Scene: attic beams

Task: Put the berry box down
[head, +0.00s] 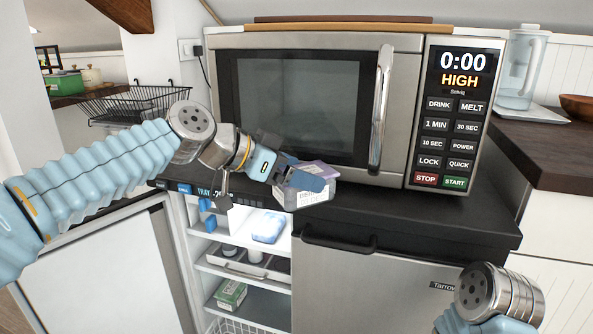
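The berry box (302,197) is a small pale box with a purple top, in the middle of the head view. My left gripper (303,181) reaches in from the left, with its blue fingers at the top of the box, and looks closed on it. The fingers hide part of the top. The box appears over the black countertop (420,218) in front of the microwave; I cannot tell whether it touches the surface. My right arm shows at the lower right, but its gripper is out of view.
A microwave (300,100) with a vertical handle stands behind the box. Below the counter, an open fridge holds a blue-white pack (269,226) and a green box (230,294) on its shelves. A black wire basket (135,103) is at left. The countertop right of the box is clear.

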